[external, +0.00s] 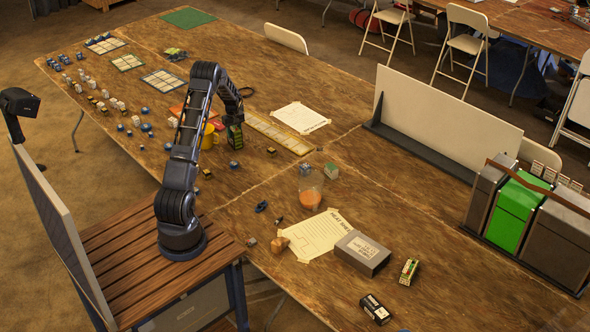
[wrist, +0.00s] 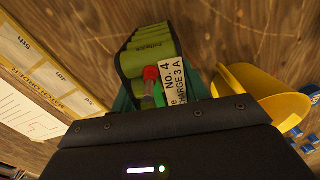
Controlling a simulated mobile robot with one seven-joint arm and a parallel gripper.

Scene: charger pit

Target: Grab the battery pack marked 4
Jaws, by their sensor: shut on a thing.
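The green battery pack (wrist: 150,48) with a white label reading "No. 4" and "CHARGE 3 A" is just ahead of my gripper in the wrist view. A red-tipped part stands out against its side. In the external view the pack (external: 235,137) is upright below my gripper (external: 234,120), at mid-table. My gripper is shut on the pack. The dark gripper housing hides the fingertips and the pack's near end in the wrist view. I cannot tell whether the pack touches the table.
A match-order board (external: 278,132) lies to the right. Small blue pieces lie left. A grey box (external: 362,252) stands at the front right.

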